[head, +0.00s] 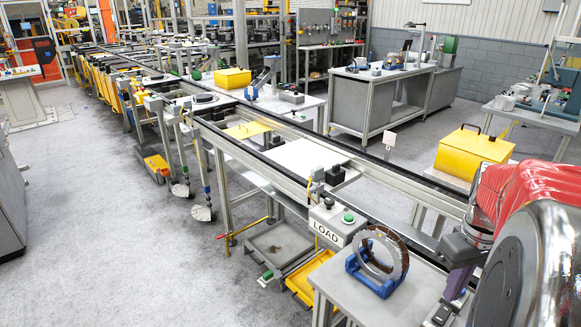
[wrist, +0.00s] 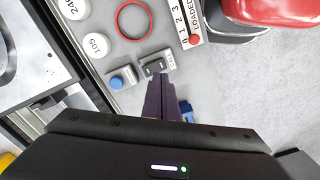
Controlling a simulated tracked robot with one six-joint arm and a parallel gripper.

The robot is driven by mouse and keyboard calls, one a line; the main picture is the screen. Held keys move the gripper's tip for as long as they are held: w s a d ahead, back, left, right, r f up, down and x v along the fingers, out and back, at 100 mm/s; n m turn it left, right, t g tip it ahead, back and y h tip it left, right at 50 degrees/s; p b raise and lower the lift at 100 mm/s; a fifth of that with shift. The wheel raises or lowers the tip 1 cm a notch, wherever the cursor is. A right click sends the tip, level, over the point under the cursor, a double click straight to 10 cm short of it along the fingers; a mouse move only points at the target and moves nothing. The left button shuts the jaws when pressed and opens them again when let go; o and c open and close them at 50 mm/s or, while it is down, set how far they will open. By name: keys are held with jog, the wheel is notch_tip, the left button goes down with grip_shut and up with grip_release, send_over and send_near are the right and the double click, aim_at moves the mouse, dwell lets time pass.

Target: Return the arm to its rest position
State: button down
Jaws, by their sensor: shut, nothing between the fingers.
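My gripper (head: 447,305) shows at the lower right of the head view, beside my red-covered arm and above the right part of the grey bench. In the wrist view my gripper's dark purple fingers (wrist: 158,84) are together, with nothing seen between them. The arm is partly cut off by the right edge of the head view.
A clutch ring (head: 397,257) stands in a blue cradle (head: 372,279) on the bench. A LOAD box (head: 325,217) sits by the conveyor rail (head: 405,197). The wrist view shows a blue-button box (wrist: 122,78), a red ring (wrist: 148,12) and a LOADED scale (wrist: 183,18).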

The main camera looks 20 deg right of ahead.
jog(key=shift+f+m, duration=0.5)
jog(key=shift+m, duration=0.6)
jog(key=shift+s+a+f+m, duration=0.1)
jog(key=shift+a+m, duration=0.2)
jog(key=shift+m, duration=0.1)
jog(key=w+a+r+n+t, duration=0.1)
jog(key=a+r+n+t, duration=0.1)
jog(key=a, duration=1.3)
jog(key=w+a+r+n+t, duration=0.2)
jog(key=a+r+t, duration=0.1)
jog(key=a, duration=1.2)
jog(key=shift+r+t, duration=0.3)
jog(key=shift+r, duration=0.2)
